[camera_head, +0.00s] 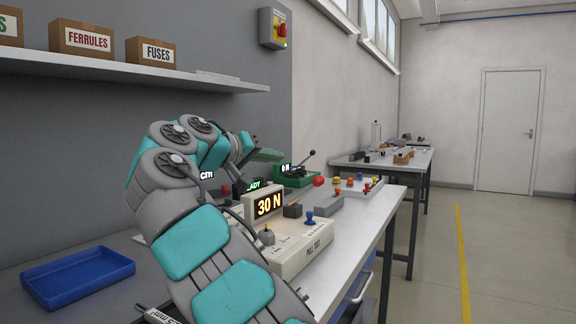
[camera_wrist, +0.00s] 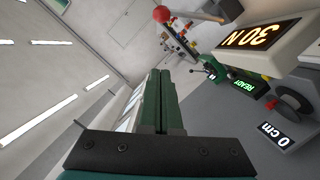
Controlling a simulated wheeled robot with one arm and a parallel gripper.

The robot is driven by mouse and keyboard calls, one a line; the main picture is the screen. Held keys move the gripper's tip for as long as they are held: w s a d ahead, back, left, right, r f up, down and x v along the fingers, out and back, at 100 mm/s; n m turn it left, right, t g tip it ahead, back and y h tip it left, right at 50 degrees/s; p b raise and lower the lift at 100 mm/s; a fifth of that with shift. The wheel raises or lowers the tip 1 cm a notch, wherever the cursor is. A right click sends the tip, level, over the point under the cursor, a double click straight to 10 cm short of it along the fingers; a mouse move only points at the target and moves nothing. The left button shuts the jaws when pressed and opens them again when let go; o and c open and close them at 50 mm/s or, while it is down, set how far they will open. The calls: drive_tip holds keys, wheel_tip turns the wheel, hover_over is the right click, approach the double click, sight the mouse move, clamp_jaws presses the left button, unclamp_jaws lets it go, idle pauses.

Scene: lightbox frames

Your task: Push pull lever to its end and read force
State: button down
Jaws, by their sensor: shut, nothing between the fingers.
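The pull tester (camera_head: 305,250), a beige box labelled "PULL TEST", stands on the bench. Its display (camera_head: 268,205) reads 30 N; the reading also shows, turned over, in the wrist view (camera_wrist: 258,36). A lever knob (camera_head: 319,181), a red ball, shows beyond the tester; in the wrist view the red knob (camera_wrist: 161,14) sits on a tan rod running right toward the display housing. My gripper (camera_wrist: 160,78) has its dark green fingers together with nothing between them, apart from the knob in that picture.
A green device with a black-knobbed lever (camera_head: 312,153) stands farther back. A blue tray (camera_head: 78,278) lies at left. A green READY display (camera_wrist: 242,89) and a "0 cm" display (camera_wrist: 274,135) show right of my gripper. Small coloured parts stand along the bench. The floor at right is clear.

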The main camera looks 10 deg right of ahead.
hover_over(305, 193)
drive_tip(key=a, duration=0.2)
drive_tip(key=f, duration=0.2)
drive_tip(key=shift+s+d+f+b, duration=0.25)
drive_tip(key=shift+s+d+f, duration=0.25)
drive_tip(key=shift+f, duration=0.2)
drive_tip(key=shift+s+d+f+b, duration=0.2)
drive_tip(key=shift+s+d+f, duration=0.15)
drive_tip(key=shift+s+f, duration=0.25)
drive_tip(key=shift+f, duration=0.15)
